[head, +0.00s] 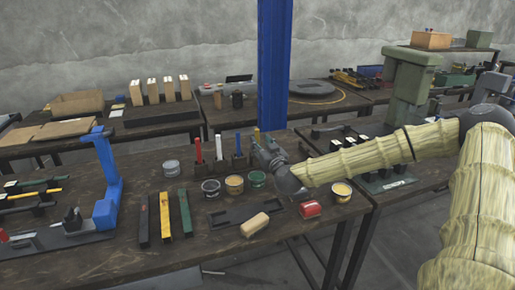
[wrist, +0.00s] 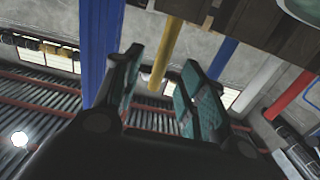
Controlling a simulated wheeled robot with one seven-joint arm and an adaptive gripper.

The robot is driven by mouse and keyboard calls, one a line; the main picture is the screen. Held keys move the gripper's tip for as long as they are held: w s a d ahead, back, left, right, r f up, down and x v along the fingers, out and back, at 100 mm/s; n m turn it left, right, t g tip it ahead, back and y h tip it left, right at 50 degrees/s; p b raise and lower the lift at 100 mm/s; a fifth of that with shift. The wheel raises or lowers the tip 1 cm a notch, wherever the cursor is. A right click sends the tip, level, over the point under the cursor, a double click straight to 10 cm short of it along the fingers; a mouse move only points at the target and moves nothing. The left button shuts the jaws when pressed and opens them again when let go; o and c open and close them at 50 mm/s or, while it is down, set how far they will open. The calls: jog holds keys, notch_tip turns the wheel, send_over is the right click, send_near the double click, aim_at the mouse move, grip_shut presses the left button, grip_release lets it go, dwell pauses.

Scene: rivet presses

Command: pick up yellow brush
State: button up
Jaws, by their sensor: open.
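The yellow brush (head: 257,135) stands upright at the back of the near table, last in a row of coloured handles. Its lower part is hidden behind my gripper (head: 264,152) in the head view. In the wrist view the picture is turned over, and the yellow handle (wrist: 166,50) hangs from the top between the two fingers of my gripper (wrist: 160,75). The fingers are apart, one on each side of the handle in the picture. I cannot tell whether either touches it. My gripper is open and holds nothing.
A blue handle (head: 238,144), a white handle (head: 219,147) and a red handle (head: 198,149) stand left of the brush. A blue pillar (head: 274,65) rises behind. Tins, including a green one (head: 257,180), stand in front.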

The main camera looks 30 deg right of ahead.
aim_at(258, 139)
jog(key=shift+x, duration=2.5)
grip_shut()
